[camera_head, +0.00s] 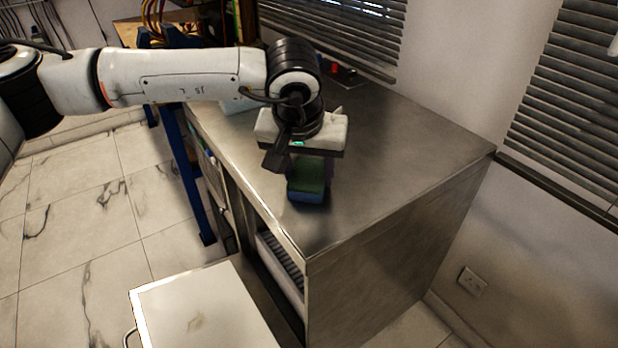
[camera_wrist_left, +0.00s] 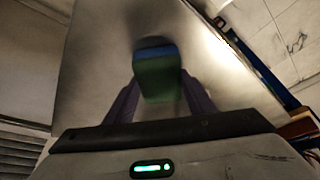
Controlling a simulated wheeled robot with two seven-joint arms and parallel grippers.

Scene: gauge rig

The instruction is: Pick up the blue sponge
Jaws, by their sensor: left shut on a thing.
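The blue sponge (camera_head: 307,196) has a green top layer and a blue lower layer. It is at the metal counter (camera_head: 400,160), near the counter's left edge in the head view. My left gripper (camera_head: 308,180) points down over it and is shut on it. In the left wrist view the sponge (camera_wrist_left: 158,75) sits between the two dark fingers of my left gripper (camera_wrist_left: 160,98). I cannot tell whether the sponge touches the counter or is slightly above it. My right gripper is not in view.
An open white door or drawer front (camera_head: 205,315) sticks out from the counter's lower left. Small items, one red (camera_head: 334,67), lie at the counter's back near the window blinds (camera_head: 345,30). The counter's right and front areas are clear.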

